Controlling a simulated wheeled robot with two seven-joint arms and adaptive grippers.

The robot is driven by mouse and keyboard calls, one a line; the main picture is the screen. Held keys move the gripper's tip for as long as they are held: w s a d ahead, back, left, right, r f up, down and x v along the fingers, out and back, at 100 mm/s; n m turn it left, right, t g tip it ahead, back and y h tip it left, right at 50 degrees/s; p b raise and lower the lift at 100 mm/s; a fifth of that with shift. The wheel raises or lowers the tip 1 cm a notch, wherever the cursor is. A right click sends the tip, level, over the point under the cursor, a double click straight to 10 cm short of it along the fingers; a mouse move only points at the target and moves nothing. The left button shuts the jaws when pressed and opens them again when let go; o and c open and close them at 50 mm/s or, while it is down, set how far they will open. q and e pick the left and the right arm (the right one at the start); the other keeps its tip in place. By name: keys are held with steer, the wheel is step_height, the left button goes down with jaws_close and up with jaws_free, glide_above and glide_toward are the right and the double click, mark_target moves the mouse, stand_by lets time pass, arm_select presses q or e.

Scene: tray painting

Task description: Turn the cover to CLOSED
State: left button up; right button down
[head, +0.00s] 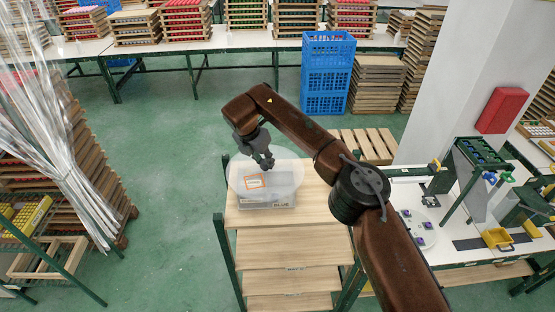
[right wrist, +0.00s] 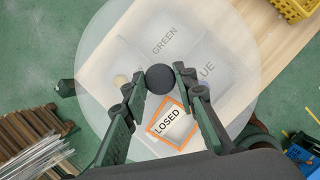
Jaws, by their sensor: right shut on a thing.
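The cover (head: 288,176) is a round, see-through disc on top of a grey box (head: 268,204) on the wooden rack. It also shows in the right wrist view (right wrist: 105,62). A dark round knob (right wrist: 160,78) stands at its middle. My right gripper (head: 265,164) is shut on this knob from above. An orange frame (right wrist: 152,131) on the cover surrounds most of a printed word, and I read "LOSED" in it. The labels "GREEN" (right wrist: 164,42) and "BLUE" (head: 283,205) show too; in the wrist view the latter is partly hidden. My left gripper is out of view.
The wooden shelf boards (head: 290,245) in front of the box are bare. Blue crates (head: 328,75) stand behind on the floor. A white worktable (head: 440,250) with fixtures is at right. A clear plastic sheet hangs over racks (head: 85,165) at left.

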steer(key=shift+a+r+m+h+p, duration=0.15)
steer(key=shift+m+h+p, duration=0.3)
steer(key=shift+m, duration=0.75)
steer(key=shift+w+g, duration=0.1)
steer(key=shift+g, duration=0.2)
steer(key=c, duration=1.5)
jaws_free()
steer(key=shift+c, duration=0.2)
steer(key=v, duration=1.1)
steer(key=shift+r, duration=0.35)
